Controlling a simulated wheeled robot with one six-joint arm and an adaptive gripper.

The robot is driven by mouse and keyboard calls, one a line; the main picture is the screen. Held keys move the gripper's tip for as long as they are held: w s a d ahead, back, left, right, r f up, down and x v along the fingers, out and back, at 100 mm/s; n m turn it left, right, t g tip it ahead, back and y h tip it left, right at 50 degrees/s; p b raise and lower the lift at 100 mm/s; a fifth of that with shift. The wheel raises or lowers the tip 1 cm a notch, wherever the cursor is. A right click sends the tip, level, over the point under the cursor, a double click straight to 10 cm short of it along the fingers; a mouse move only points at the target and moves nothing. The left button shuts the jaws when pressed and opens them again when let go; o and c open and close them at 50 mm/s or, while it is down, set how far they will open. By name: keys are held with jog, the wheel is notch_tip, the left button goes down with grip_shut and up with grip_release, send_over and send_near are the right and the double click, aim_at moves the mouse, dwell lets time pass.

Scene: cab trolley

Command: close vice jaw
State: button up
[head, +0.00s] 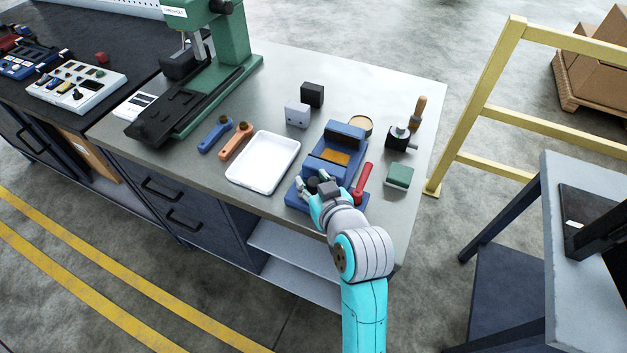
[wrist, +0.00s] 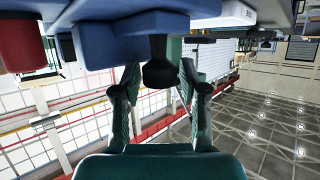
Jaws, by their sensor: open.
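The blue vice (head: 346,131) stands near the front right of the grey bench top. A gap with an orange-brown floor (head: 336,157) shows between its rear jaw and its front block (head: 328,168). My gripper (head: 315,186) is at the front of the vice, over the bench edge. In the wrist view its two fingers (wrist: 160,78) are apart, one on each side of a dark round knob (wrist: 160,62) that sticks out from the blue vice body (wrist: 110,40). I cannot tell whether either finger touches it. A red handle (head: 362,182) is right of the front block.
A white tray (head: 233,176) lies left of the vice. Two small blocks, grey (head: 297,115) and black (head: 312,95), stand behind. A green block (head: 399,175) and a dark wooden-handled tool (head: 400,136) are to the right. A yellow rail (head: 480,120) stands beyond the bench.

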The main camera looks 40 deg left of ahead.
aim_at(318, 161)
grip_shut()
jog(key=shift+w+a, duration=0.2)
jog(key=shift+w, duration=0.6)
jog(key=shift+w+a, duration=0.2)
jog(key=shift+w, duration=0.55)
jog(key=shift+w+a, duration=0.2)
jog(key=shift+w, duration=0.6)
grip_release()
jog(key=v, duration=1.2)
